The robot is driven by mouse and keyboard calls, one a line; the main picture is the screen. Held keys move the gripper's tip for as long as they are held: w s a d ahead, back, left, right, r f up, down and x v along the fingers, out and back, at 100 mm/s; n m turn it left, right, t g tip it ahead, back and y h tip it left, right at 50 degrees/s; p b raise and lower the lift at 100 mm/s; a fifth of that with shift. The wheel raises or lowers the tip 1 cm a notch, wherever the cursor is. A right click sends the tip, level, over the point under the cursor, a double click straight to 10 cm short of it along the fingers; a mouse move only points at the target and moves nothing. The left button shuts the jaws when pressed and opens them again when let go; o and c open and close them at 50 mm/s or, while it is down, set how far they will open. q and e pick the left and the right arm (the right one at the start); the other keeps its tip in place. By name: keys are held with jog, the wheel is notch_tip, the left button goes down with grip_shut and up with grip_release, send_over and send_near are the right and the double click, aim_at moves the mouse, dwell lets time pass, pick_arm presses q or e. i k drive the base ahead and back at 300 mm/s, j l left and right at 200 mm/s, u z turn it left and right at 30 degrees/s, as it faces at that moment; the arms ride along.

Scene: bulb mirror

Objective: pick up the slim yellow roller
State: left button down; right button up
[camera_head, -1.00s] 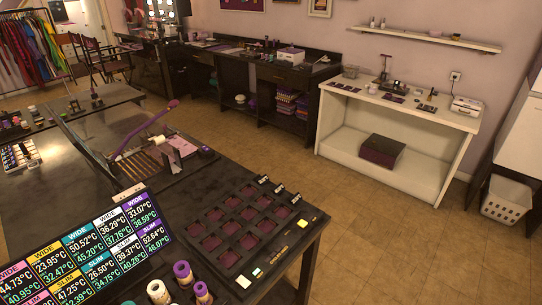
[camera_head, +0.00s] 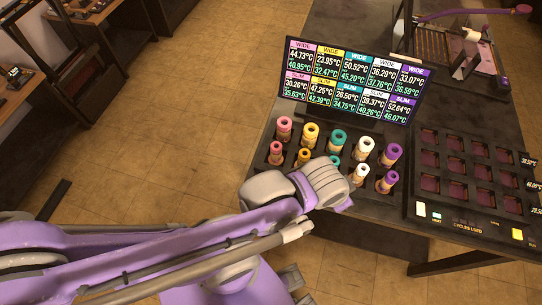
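The slim yellow roller (camera_head: 304,155) stands in the front row of the dark roller rack, second from the left, in front of the wide yellow roller (camera_head: 310,135). Its lower part is partly hidden by my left arm. My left arm reaches in from the left, and its grey and purple joint is just in front of the slim rollers. I cannot make out the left gripper's fingertips. My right gripper is not in view.
Slim pink (camera_head: 276,150), white (camera_head: 361,174) and purple (camera_head: 387,181) rollers stand nearby, with wide rollers behind. A temperature display (camera_head: 354,78) stands behind the rack. A dark tray with square wells (camera_head: 457,192) lies to the right. Open floor (camera_head: 200,110) is at left.

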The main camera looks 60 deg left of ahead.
aim_at(304, 154)
jog(key=u, duration=0.4)
jog(key=j+u, duration=0.15)
jog(key=u, duration=0.6)
jog(key=j+u, duration=0.15)
jog(key=u, duration=0.2)
jog(key=k+l+u, duration=0.2)
jog(key=l+u, duration=0.15)
jog(key=k+l+u, duration=0.3)
jog(key=i+l, duration=0.05)
jog(key=l, duration=0.05)
